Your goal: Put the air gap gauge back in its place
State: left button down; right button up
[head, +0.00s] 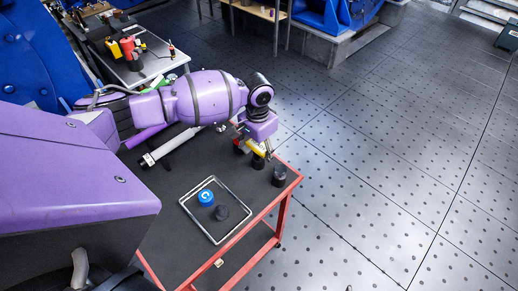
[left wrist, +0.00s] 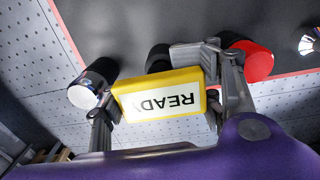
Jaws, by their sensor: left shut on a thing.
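My left gripper (head: 256,146) is over the far right corner of the cart. It is shut on a yellow block with a white face reading READY (left wrist: 163,94), which also shows in the head view (head: 259,148). The fingers stand on both sides of the block in the left wrist view (left wrist: 165,105). No label names the air gap gauge, and I cannot tell from the pictures whether this block is it. My right gripper is not in view.
The dark cart top (head: 170,215) has a red frame. A metal-rimmed tray (head: 239,238) holds a blue roll (head: 206,197) and a black disc (head: 222,213). A white tube (head: 172,147) lies behind. Black cylinders (head: 279,176) and a red-topped one (left wrist: 250,60) stand near my gripper.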

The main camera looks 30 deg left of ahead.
pick_arm(q)
jog(key=shift+f, duration=0.55)
jog(key=shift+c, duration=2.4)
grip_release()
jog(key=r, duration=1.2)
jog(key=shift+a, duration=0.2)
